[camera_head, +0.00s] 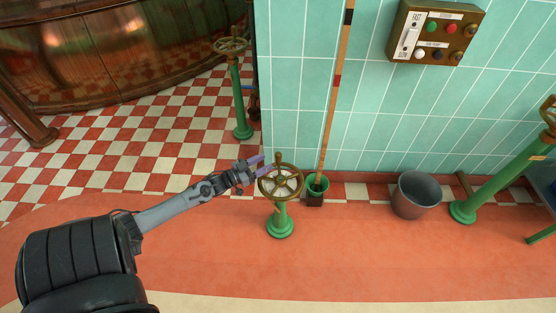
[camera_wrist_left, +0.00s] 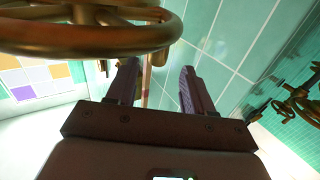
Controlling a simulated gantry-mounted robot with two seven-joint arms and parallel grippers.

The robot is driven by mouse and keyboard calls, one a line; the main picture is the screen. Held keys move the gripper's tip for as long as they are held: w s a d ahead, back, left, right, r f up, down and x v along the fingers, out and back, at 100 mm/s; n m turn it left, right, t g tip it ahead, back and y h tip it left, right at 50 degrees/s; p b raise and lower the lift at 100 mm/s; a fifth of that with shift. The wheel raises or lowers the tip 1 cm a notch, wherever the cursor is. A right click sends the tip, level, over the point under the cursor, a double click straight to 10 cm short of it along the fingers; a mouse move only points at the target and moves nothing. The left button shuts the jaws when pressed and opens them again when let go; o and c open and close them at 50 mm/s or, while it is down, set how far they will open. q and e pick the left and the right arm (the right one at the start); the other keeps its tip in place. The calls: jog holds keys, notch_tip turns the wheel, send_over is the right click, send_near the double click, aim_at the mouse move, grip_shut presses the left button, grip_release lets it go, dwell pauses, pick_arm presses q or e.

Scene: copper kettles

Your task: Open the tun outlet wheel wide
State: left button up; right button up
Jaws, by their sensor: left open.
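A brass handwheel (camera_head: 281,180) sits on a short green pedestal (camera_head: 281,219) standing on the red floor. No label shows which wheel is the tun outlet; this is the one nearest my gripper. My left gripper (camera_head: 262,165) is at the wheel's upper left edge, its purple fingers apart. In the left wrist view the wheel's thick rim (camera_wrist_left: 90,40) fills the upper left, close to the camera. My open fingers (camera_wrist_left: 156,82) point past it with nothing seen between them. Whether they touch the rim cannot be told. My right gripper is out of view.
A second wheel (camera_head: 232,46) stands on a green post behind left. A green valve column (camera_head: 497,183) stands at right. A grey bucket (camera_head: 415,195) and a long pole (camera_head: 334,100) in a small holder stand by the tiled wall. A control box (camera_head: 436,32) hangs above.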

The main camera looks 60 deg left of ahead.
aim_at(278, 157)
pick_arm(q)
jog(key=w+b, duration=0.3)
jog(key=w, duration=0.4)
jog(key=shift+f, duration=0.1)
jog(key=shift+w+d+b, duration=0.1)
jog(key=shift+d+b, duration=0.05)
jog(key=shift+b, duration=0.15)
jog(key=shift+c, duration=0.2)
grip_shut()
